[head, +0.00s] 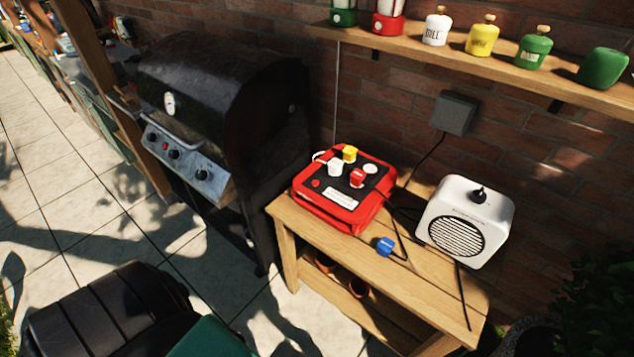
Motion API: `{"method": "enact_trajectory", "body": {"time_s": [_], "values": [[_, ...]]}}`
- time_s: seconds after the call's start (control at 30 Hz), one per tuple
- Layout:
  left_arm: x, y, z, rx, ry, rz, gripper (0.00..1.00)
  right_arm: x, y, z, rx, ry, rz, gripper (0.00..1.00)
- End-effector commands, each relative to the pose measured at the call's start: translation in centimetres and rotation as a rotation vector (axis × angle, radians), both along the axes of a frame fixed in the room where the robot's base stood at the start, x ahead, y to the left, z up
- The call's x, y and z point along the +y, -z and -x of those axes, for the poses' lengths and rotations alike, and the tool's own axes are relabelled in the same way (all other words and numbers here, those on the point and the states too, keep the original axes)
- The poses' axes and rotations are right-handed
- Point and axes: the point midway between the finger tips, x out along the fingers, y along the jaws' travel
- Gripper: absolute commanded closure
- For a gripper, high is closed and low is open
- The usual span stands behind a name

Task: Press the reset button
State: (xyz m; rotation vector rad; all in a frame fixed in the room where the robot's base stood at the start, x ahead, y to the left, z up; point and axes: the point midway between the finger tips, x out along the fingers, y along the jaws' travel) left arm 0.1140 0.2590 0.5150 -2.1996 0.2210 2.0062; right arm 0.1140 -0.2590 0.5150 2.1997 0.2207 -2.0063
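A red power box (334,212) with a black top panel sits at the left end of the small wooden table (428,284). A white plug (335,167), a yellow plug (349,153) and a red plug (357,178) stand on its top. A small round red button (315,183) shows at the panel's left corner; any lettering is too small to read, so I cannot tell if it is the reset button. A white round spot (370,169) lies on the panel's far right. A white label (340,196) lies near its front. Neither of my grippers is in view.
A blue plug (385,246) lies on the table beside a white speaker-like device (490,222). Dark cables run between them and a grey wall box (454,112). A black grill (215,110) stands left. A shelf (480,66) with bottles hangs above.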

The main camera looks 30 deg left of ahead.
Motion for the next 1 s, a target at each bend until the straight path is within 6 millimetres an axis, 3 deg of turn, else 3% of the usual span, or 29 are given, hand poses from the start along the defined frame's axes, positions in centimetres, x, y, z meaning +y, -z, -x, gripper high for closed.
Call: {"method": "enact_trajectory", "body": {"time_s": [0.3,0.33,0.5,0.53,0.57,1.0], "values": [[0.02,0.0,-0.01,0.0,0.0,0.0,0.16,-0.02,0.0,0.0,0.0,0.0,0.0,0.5],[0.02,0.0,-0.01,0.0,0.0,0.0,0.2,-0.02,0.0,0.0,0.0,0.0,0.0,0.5],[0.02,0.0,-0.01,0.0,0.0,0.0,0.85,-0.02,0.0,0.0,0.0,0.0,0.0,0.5],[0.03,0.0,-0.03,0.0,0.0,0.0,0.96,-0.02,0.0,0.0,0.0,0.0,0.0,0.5],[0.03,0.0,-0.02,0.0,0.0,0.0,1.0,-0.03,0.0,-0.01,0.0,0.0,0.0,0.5],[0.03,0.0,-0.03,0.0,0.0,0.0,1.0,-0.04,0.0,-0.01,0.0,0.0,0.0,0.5]]}}
